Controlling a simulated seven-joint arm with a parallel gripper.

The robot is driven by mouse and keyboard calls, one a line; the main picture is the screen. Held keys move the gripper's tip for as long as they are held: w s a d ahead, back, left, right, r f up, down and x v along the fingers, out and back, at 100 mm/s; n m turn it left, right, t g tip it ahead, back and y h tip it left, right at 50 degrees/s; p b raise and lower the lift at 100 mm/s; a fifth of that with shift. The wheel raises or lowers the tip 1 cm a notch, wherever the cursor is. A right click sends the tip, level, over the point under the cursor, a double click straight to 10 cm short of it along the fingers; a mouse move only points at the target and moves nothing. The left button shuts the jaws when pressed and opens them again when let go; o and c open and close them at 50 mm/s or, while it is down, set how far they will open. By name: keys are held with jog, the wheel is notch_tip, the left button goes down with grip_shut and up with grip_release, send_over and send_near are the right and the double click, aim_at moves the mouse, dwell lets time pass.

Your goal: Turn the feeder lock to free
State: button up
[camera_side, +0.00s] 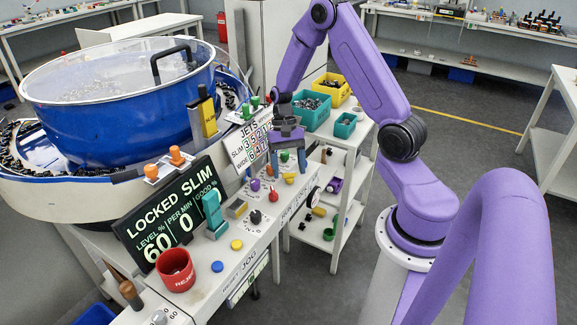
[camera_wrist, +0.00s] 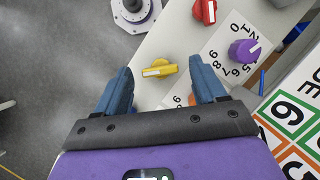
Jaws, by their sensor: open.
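A display board (camera_side: 165,215) on the left of the bench reads LOCKED SLIM, with level 60 and 0 per minute. I cannot read which control is the feeder lock. A yellow knob with a white bar (camera_wrist: 160,69) sits on the pale panel, just beyond and between my fingertips in the wrist view; it also shows in the side view (camera_side: 289,178). My gripper (camera_side: 292,162) is open, pointing down above this knob, with nothing between its blue fingers (camera_wrist: 163,80). A purple knob (camera_wrist: 245,50) stands on a numbered dial, and a red knob (camera_wrist: 205,12) lies farther off.
A blue feeder bowl (camera_side: 120,125) fills the left. A printed number card (camera_side: 250,142) stands close beside my gripper. A teal lever (camera_side: 213,212), a red cup (camera_side: 176,270) and a blue button (camera_side: 217,266) are nearer the front. Parts bins (camera_side: 311,108) stand behind.

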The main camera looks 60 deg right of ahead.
jog(key=c, duration=1.1)
jog(key=shift+o, duration=0.2)
jog(key=shift+n, duration=0.3)
jog(key=n, duration=0.2)
jog(key=n+h, duration=0.1)
jog(key=shift+w+a+n+g, duration=0.15)
jog(key=shift+n+g, duration=0.25)
jog(key=n+h, duration=0.1)
jog(key=n, duration=0.1)
jog(key=n+h, duration=0.1)
jog(key=n, duration=0.1)
jog(key=shift+a+n, duration=0.2)
jog(key=shift+n, duration=0.1)
jog(key=n+h, duration=0.1)
jog(key=n, duration=0.3)
jog(key=shift+a+h, duration=0.15)
jog(key=shift+h, duration=0.25)
jog(key=shift+a+n+t+h, duration=0.15)
jog(key=shift+n+h, duration=0.25)
jog(key=shift+n, duration=0.85)
jog(key=shift+n+t+h, duration=0.25)
jog(key=shift+n+h, duration=0.15)
jog(key=shift+n, duration=0.85)
jog(key=o, duration=1.1)
jog(key=shift+c, duration=0.2)
